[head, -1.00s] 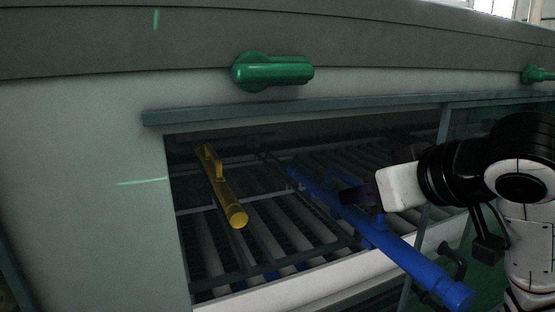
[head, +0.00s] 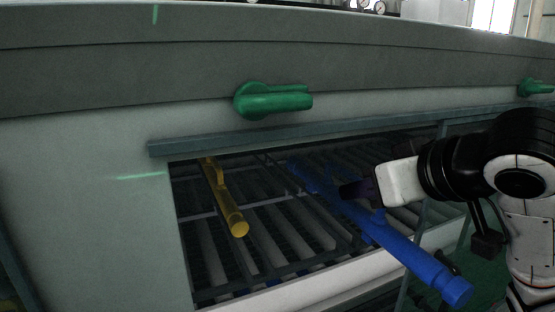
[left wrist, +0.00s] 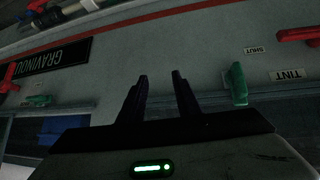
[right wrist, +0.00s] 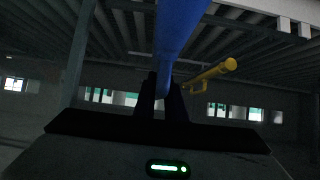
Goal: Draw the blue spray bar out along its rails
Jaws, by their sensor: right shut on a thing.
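The blue spray bar (head: 405,251) runs from inside the dark opening out over its white lower sill, with its near end sticking out at the lower right. My right gripper (head: 358,190) is at the bar's side in the opening, coming from the right. In the right wrist view the blue bar (right wrist: 178,35) passes between the fingers of my right gripper (right wrist: 163,100), which is shut on it. My left gripper (left wrist: 160,95) shows only in the left wrist view, with its two fingers apart and nothing between them.
A yellow bar (head: 222,198) with a handle lies left of the blue bar, over slatted rollers. A green handle (head: 272,100) is on the grey housing above the opening. The opening's sill (head: 290,297) is white.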

